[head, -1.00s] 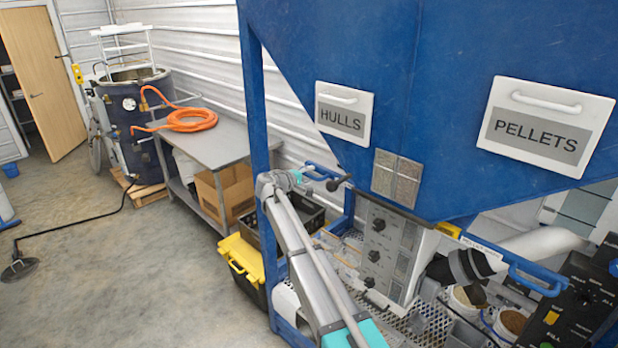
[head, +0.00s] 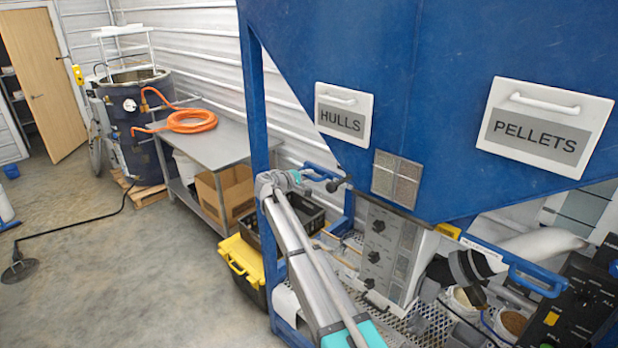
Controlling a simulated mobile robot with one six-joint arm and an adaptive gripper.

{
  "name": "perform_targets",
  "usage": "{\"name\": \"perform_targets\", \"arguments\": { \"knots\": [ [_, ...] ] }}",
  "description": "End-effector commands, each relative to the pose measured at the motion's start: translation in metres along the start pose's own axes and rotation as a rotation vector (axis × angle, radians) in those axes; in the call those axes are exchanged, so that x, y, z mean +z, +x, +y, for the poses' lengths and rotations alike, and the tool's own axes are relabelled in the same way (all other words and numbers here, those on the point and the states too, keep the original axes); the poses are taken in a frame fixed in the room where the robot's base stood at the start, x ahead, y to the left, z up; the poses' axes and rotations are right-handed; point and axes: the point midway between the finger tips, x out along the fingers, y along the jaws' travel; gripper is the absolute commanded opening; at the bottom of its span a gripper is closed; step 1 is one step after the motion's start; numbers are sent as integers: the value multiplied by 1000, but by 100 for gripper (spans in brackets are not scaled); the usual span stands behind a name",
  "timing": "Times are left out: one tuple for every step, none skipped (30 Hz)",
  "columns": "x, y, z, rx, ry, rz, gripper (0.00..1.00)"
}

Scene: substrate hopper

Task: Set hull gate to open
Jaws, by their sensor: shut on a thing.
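The blue hopper (head: 390,70) fills the upper right of the head view, with a HULLS sign on its left and a PELLETS sign on its right. A blue handle (head: 314,168), apparently the hull gate's, shows below the HULLS sign at the hopper's left side. My dark gripper (head: 340,184) is at this handle and shut on it; my wrist and the handle's overlap hide the exact contact. Any hull gate label is not readable. The pellet gate's blue handle (head: 540,283) is at the right, away from my gripper.
A grey panel with black knobs (head: 385,245) stands below the hopper. Buckets and a black control box (head: 575,305) are at lower right. A yellow-lidded box (head: 243,262) and a metal table (head: 225,140) with an orange hose stand left. The floor at left is mostly clear.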

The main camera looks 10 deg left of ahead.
Motion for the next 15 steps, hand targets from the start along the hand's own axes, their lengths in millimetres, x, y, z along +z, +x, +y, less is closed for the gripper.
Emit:
{"name": "perform_targets", "arguments": {
  "knots": [
    [-11,1,0,1,0,2,0],
    [-17,1,1,1,0,2,0],
    [-24,1,1,2,0,2,0],
    [-30,2,1,2,0,2,0],
    [-36,2,1,2,0,2,0],
    [-44,2,1,2,0,2,0],
    [-49,2,1,2,0,1,0],
    [-54,2,1,2,0,1,0],
    [-59,2,1,2,0,2,0],
    [-63,2,1,2,-1,2,0],
    [-65,1,1,2,-1,2,0],
    [-68,1,1,2,-1,2,0],
    [-69,1,0,2,-1,2,0],
    [-69,0,0,2,0,3,0],
    [-69,0,0,2,0,3,0]
  ]
}}
